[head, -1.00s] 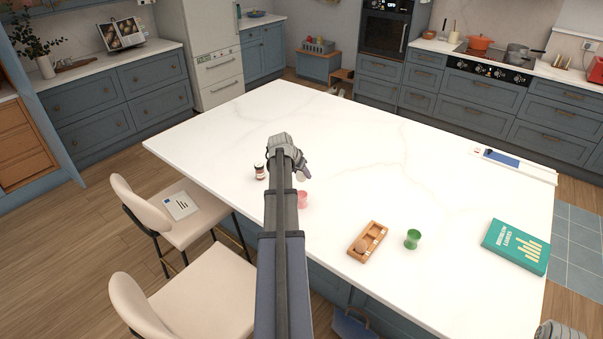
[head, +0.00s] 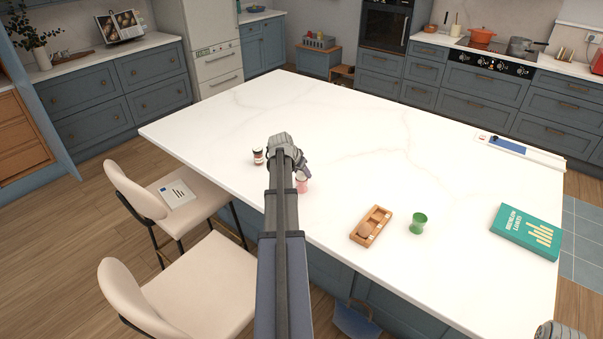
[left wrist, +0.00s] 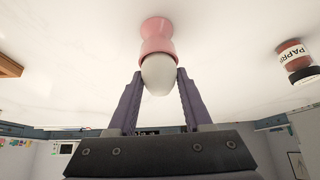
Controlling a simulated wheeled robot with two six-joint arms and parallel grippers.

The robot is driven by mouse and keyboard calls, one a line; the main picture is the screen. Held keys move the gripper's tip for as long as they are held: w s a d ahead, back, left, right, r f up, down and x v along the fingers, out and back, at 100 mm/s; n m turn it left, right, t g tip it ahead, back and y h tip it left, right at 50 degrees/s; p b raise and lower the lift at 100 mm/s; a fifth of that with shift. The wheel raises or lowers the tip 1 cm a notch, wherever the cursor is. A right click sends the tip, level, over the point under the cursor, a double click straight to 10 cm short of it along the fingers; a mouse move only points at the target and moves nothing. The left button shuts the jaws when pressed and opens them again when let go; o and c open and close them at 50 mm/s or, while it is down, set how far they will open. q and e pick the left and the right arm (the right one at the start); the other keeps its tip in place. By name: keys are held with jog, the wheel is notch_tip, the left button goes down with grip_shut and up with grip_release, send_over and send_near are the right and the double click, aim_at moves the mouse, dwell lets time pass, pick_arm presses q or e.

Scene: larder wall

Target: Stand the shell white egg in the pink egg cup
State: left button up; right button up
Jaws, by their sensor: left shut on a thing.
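The shell white egg (left wrist: 158,75) is between the two fingers of my left gripper (left wrist: 160,82), which is shut on it. In the head view this gripper (head: 303,171) is over the pink egg cup (head: 302,186) and the egg is hidden. In the left wrist view the pink egg cup (left wrist: 157,38) stands on the worktop, its rim right at the egg's end. The egg lines up with the cup and overlaps its rim; I cannot tell whether it rests inside. A grey part of my right gripper (head: 556,332) shows at the bottom right, fingers out of sight.
A paprika jar (head: 258,155) stands left of the cup. A wooden tray (head: 372,226) with a brown egg, a green egg cup (head: 418,223) and a teal book (head: 525,231) are to the right.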

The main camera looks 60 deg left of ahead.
pick_arm(q)
jog(key=shift+s+d+f, duration=0.15)
dwell(0.4)
jog(key=o, duration=0.8)
jog(key=shift+o, duration=1.3)
jog(key=shift+s+r, duration=0.1)
jog(key=shift+r, duration=0.1)
jog(key=shift+r+p, duration=0.15)
jog(key=shift+p, duration=0.4)
jog(key=p+v, duration=0.5)
jog(key=v, duration=0.2)
jog(key=shift+p, duration=0.4)
jog(key=shift+r, duration=0.1)
